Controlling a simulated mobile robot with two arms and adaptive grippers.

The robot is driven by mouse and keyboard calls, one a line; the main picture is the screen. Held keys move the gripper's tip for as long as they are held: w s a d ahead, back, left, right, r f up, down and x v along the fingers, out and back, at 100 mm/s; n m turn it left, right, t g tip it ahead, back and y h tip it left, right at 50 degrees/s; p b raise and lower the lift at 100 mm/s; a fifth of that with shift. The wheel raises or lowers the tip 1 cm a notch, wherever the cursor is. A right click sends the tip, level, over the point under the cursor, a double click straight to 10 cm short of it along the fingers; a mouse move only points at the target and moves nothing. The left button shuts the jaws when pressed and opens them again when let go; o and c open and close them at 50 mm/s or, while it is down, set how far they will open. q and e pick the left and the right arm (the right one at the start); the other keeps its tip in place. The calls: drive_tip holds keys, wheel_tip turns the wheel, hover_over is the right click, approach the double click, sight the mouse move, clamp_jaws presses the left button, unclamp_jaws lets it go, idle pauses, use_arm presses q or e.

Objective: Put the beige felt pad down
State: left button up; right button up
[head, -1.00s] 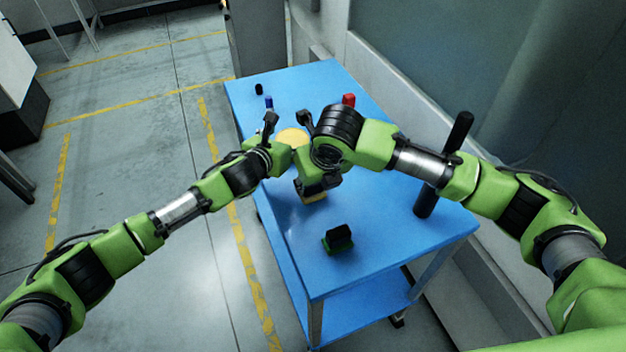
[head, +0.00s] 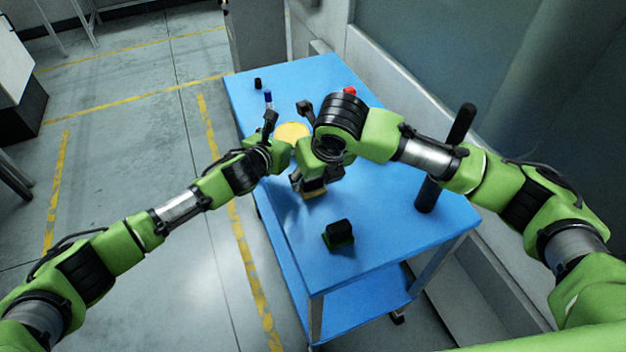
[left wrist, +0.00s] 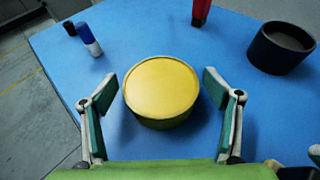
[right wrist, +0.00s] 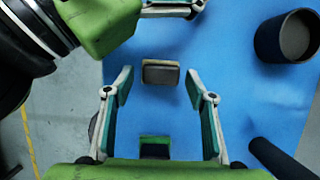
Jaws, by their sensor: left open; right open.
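The beige felt pad looks like a small block with a grey top and a beige edge (right wrist: 161,74). It lies on the blue table, between and slightly beyond the tips of my right gripper (right wrist: 159,88), whose fingers stand apart and do not touch it. In the head view the pad (head: 315,193) shows just below my right gripper (head: 310,180), partly covered by it. My left gripper (left wrist: 166,92) is open, its fingers on either side of a round yellow tin (left wrist: 160,88) with gaps visible. The left gripper (head: 287,115) is farther up the table.
A black block with green (head: 339,233) stands near the table's front. A tall black cylinder (head: 428,193) stands at the right edge. A dark cup (left wrist: 281,49), a red item (left wrist: 201,11), a blue-and-white item (left wrist: 89,39) and a small black one (left wrist: 69,28) stand farther back.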

drive_tip(key=a+v, duration=0.1)
drive_tip(key=v, duration=0.9)
drive_tip(key=shift+s+d, duration=0.15)
drive_tip(key=shift+d, duration=0.1)
drive_tip(key=shift+r, duration=0.1)
